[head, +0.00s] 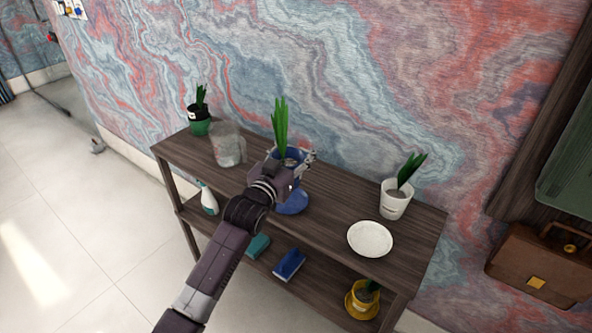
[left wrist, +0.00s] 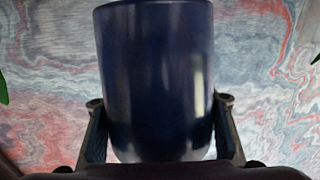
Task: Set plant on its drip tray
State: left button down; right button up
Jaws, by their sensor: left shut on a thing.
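A plant with upright green leaves (head: 280,127) stands in a dark blue pot (head: 297,153). My left gripper (head: 294,168) is shut on this pot, which looks about upright. In the left wrist view the dark blue pot (left wrist: 157,80) fills the middle, with one finger of my gripper (left wrist: 160,135) on each side. A blue drip tray (head: 293,203) lies on the top shelf, just below the gripper in the head view and partly hidden by it. The pot's underside is hidden, so its height above the shelf cannot be told. My right gripper is in neither view.
The wooden shelf unit (head: 330,212) also carries a white potted plant (head: 395,204), a white saucer (head: 370,238), a clear pitcher (head: 228,149) and a green potted plant (head: 199,127).

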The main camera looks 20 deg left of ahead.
pick_arm(q)
notch_tip(320, 180, down, 6)
jog(key=shift+f, duration=0.2)
dwell(0.3)
jog(key=shift+f, duration=0.15)
jog(key=c, duration=0.8)
grip_release()
jog(key=shift+f, duration=0.1)
